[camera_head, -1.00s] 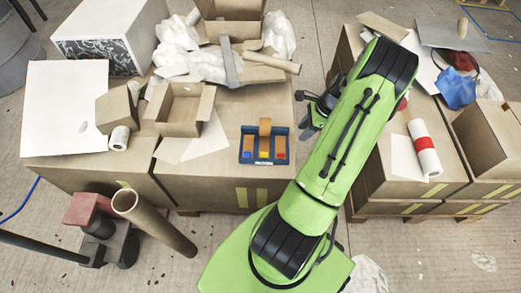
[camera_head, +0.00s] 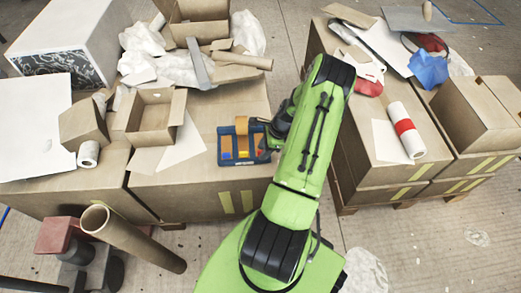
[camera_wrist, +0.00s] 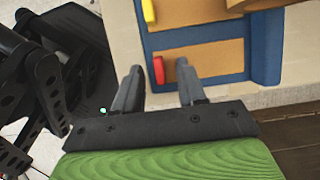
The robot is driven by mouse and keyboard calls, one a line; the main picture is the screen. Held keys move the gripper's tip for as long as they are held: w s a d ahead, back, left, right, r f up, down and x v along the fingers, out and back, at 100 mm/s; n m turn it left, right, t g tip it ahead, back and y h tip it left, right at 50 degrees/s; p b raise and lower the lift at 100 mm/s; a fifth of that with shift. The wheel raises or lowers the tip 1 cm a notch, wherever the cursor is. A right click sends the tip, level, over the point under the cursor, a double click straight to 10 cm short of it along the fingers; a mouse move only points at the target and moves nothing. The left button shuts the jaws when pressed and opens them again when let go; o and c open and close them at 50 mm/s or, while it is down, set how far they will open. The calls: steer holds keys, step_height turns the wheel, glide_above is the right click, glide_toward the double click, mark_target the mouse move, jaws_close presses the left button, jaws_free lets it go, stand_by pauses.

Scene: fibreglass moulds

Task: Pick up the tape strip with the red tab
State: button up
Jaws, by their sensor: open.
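A blue tray (camera_head: 212,146) lies on the cardboard box at the middle and holds tan tape strips with coloured tabs. In the wrist view its blue wall (camera_wrist: 265,48) shows. The strip with the red tab (camera_wrist: 158,70) is the tan piece (camera_wrist: 205,58) nearest my gripper. The yellow tab (camera_wrist: 149,11) lies farther up. In the head view a blue tab (camera_head: 227,155) and the yellow one (camera_head: 243,154) show. My gripper (camera_wrist: 158,78) is open and empty, its fingertips appearing on either side of the red tab; I cannot tell the height gap.
An open cardboard box (camera_head: 150,118) and a white sheet (camera_head: 182,148) lie left of the tray. A white roll with a red band (camera_head: 405,127) lies on the right-hand boxes. A cardboard tube (camera_head: 135,238) stands in front. A gap separates the two box groups.

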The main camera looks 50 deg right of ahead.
steer(key=shift+r, duration=0.15)
jaws_close()
steer(key=shift+r, duration=0.15)
